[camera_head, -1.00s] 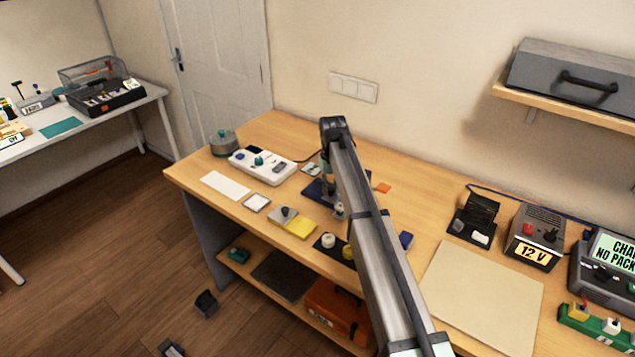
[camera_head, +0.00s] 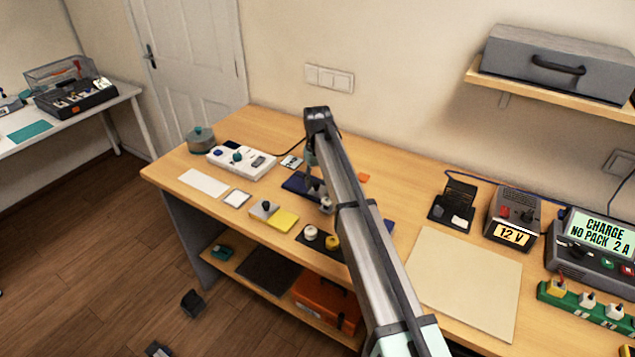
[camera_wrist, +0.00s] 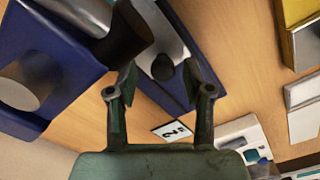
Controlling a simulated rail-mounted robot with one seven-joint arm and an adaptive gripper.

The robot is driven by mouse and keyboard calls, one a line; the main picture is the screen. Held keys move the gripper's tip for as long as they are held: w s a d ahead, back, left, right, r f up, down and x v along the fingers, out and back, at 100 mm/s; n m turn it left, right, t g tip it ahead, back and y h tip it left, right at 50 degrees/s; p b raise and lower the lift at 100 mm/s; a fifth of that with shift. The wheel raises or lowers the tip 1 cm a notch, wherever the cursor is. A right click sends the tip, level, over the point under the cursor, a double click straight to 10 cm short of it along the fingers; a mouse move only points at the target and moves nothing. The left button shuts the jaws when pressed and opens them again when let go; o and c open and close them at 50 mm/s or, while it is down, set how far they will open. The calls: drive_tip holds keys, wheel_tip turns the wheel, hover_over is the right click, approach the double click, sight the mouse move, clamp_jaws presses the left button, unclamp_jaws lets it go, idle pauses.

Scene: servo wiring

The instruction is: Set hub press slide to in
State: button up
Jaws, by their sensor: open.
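The hub press has a dark blue base (camera_head: 297,184) and stands at the middle of the workbench, partly hidden behind my arm. In the wrist view its blue body (camera_wrist: 50,62) fills the upper left, with a grey cylinder on it. A pale metal part with a dark round knob (camera_wrist: 163,68) lies on a blue base ahead of my fingers; I cannot tell for sure that this is the slide. My gripper (camera_wrist: 160,78) is open and empty, its fingers on either side of the knob in the picture. In the head view my arm mostly hides the gripper.
A white switch panel (camera_head: 241,162), a grey and yellow block (camera_head: 274,215) and a dark plate with round knobs (camera_head: 321,240) lie around the press. A beige mat (camera_head: 465,283), a 12 V supply (camera_head: 512,218) and a charger (camera_head: 592,243) stand to the right.

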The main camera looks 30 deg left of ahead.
wheel_tip(320, 180, up, 11)
idle(0.4)
